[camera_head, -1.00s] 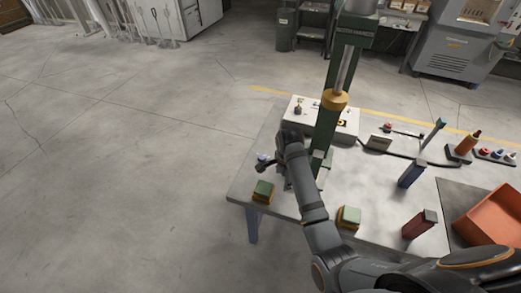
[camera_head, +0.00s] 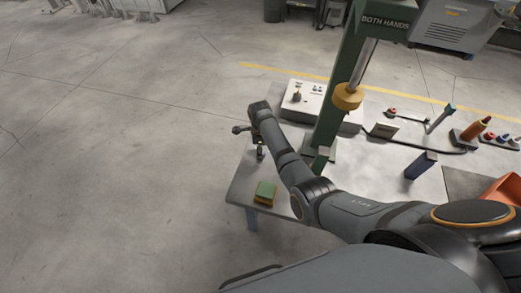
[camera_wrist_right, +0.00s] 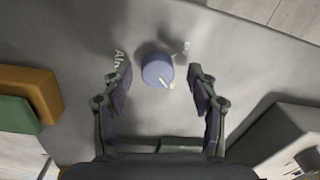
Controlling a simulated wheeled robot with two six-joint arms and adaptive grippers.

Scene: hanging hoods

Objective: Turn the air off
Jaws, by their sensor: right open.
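The round blue knob (camera_wrist_right: 155,69) sits on the grey table top in the right wrist view. A white pointer mark shows at its lower right. Partly hidden white lettering, seemingly "AIR", is at its left, and a small label is at its upper right. My right gripper (camera_wrist_right: 159,72) is open, with one finger on each side of the knob and a gap on both sides. In the head view my right arm reaches over the table's left end, and the knob is not clear there. My left gripper is not in view.
A green press (camera_head: 335,110) with a yellow collar stands just right of my arm. A white control box (camera_head: 305,98) lies behind it. A green-and-yellow block (camera_head: 264,193) sits near the table's front left corner. A blue block (camera_head: 420,165) stands to the right.

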